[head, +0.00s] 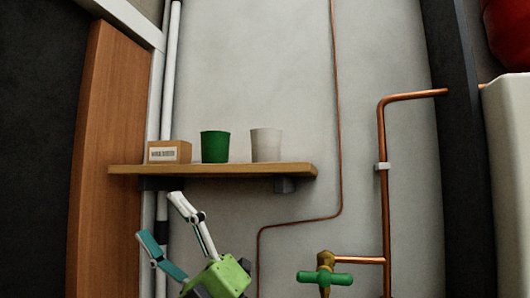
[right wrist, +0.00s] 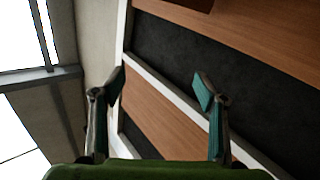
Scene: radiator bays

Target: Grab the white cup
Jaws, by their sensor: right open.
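The white cup (head: 266,145) stands upright on the right part of a wooden shelf (head: 230,170) in the head view. A green cup (head: 215,147) stands to its left, with a gap between them. My right gripper (head: 158,220) is below the shelf, left of the white cup and apart from it. It is open and empty, its two fingers spread and pointing up and left. In the right wrist view the gripper (right wrist: 160,88) shows both fingers apart with nothing between them; the cups are not in that view. My left gripper is not in view.
A small labelled cardboard box (head: 169,152) sits at the shelf's left end. White vertical pipes (head: 170,80) and a wooden panel (head: 105,130) stand left. Copper pipes (head: 384,180) and a green-handled valve (head: 325,277) are at the right.

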